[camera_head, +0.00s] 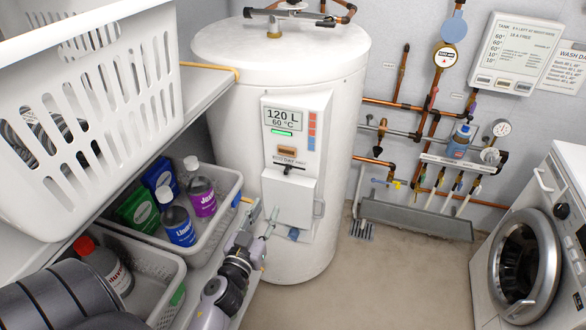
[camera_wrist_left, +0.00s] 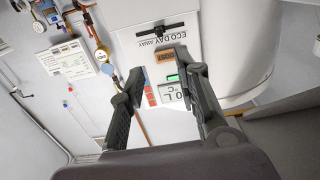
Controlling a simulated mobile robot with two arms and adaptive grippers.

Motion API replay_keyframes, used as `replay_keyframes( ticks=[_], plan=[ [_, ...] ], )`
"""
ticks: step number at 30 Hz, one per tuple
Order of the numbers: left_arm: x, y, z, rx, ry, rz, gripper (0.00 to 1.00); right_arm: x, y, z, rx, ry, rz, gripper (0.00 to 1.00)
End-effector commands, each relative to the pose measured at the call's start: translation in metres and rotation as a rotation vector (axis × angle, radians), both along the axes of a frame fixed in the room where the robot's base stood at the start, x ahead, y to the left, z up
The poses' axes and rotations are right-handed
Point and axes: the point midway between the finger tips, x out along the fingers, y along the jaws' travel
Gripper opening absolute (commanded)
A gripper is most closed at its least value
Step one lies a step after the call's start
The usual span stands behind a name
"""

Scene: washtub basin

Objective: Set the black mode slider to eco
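The black mode slider (camera_head: 288,169) sits on the white control panel (camera_head: 322,104) of the tank, below the ECO DAY AWAY lettering. Its knob appears near the middle of its slot, by DAY. It also shows upside down in the left wrist view (camera_wrist_left: 160,31), with the ECO end to the right. My left gripper (camera_head: 268,224) is below and left of the slider, in front of the lower tank. Its two fingers (camera_wrist_left: 160,85) are spread and empty in the wrist view, with the panel seen beyond them. My right gripper is not in view.
The white tank (camera_head: 235,110) carries a display (camera_head: 283,119), a brown button (camera_head: 286,150) and a white lower cover (camera_head: 288,200). Baskets of bottles (camera_head: 235,185) and a laundry basket (camera_head: 110,110) stand at left. Pipes and a washing machine (camera_head: 555,235) are at right.

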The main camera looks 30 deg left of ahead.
Motion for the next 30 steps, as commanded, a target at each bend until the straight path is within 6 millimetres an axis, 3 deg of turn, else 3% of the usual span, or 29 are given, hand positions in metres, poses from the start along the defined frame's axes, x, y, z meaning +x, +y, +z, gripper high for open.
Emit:
replay_keyframes(
  ticks=[9, 18, 24, 30],
  plan=[
    [0.069, 0.016, 0.004, 0.002, -0.003, 0.0, 0.3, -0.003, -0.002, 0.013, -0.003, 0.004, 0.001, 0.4],
    [0.126, 0.03, 0.002, 0.0, -0.002, 0.0, 0.3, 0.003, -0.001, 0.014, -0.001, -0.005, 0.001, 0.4],
    [0.146, 0.035, 0.0, 0.001, 0.0, 0.0, 0.3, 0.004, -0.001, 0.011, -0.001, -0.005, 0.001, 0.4],
    [0.151, 0.036, 0.001, 0.001, 0.0, 0.0, 0.3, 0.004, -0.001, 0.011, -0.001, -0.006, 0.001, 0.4]
  ],
)
